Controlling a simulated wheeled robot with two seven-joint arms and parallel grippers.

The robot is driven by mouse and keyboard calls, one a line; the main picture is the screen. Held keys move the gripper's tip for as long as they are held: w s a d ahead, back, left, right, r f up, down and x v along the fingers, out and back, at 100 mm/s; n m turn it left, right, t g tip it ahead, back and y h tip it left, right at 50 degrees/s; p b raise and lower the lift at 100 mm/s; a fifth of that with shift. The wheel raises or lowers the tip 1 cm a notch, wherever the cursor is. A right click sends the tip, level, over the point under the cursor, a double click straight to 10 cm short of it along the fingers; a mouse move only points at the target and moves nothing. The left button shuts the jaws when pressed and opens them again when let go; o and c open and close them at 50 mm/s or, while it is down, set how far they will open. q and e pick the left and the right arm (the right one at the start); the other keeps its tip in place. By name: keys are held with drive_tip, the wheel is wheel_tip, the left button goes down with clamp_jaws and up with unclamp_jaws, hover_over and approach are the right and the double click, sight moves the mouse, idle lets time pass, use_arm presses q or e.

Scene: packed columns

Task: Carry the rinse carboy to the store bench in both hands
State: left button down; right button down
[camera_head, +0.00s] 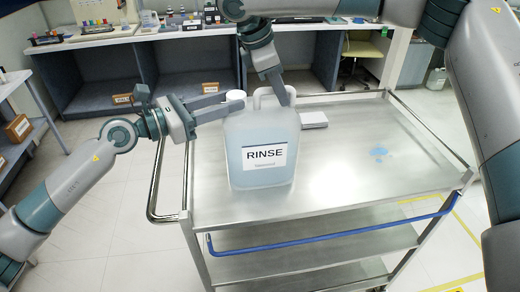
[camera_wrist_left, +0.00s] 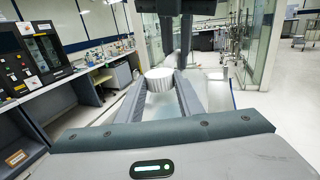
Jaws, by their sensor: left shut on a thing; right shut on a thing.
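The rinse carboy (camera_head: 262,135) is a translucent pale-blue jug with a white cap and a RINSE label. It is upright at the left part of the steel cart's top (camera_head: 340,165); I cannot tell whether its base touches. My left gripper (camera_head: 238,101) is shut on its neck from the left. In the left wrist view the white cap (camera_wrist_left: 159,73) lies between the two fingers (camera_wrist_left: 162,95). My right gripper (camera_head: 281,93) comes down from above and is shut at the carboy's handle; its grip is partly hidden. Which bench is the store bench is unclear.
The cart has a blue front bar (camera_head: 330,232). A long bench (camera_head: 190,30) with racks stands behind. Open floor lies at left.

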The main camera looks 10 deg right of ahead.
use_arm(q)
drive_tip(key=shift+w+a, duration=0.1)
idle(0.7)
drive_tip(key=shift+r, duration=0.3)
use_arm(e)
drive_tip(key=shift+r, duration=0.2)
use_arm(q)
drive_tip(key=shift+w, duration=0.15)
use_arm(e)
drive_tip(key=shift+w+d, duration=0.1)
drive_tip(key=shift+w, duration=0.05)
use_arm(q)
drive_tip(key=shift+r+p, duration=0.15)
drive_tip(key=shift+p, duration=0.2)
use_arm(e)
drive_tip(key=shift+r, duration=0.2)
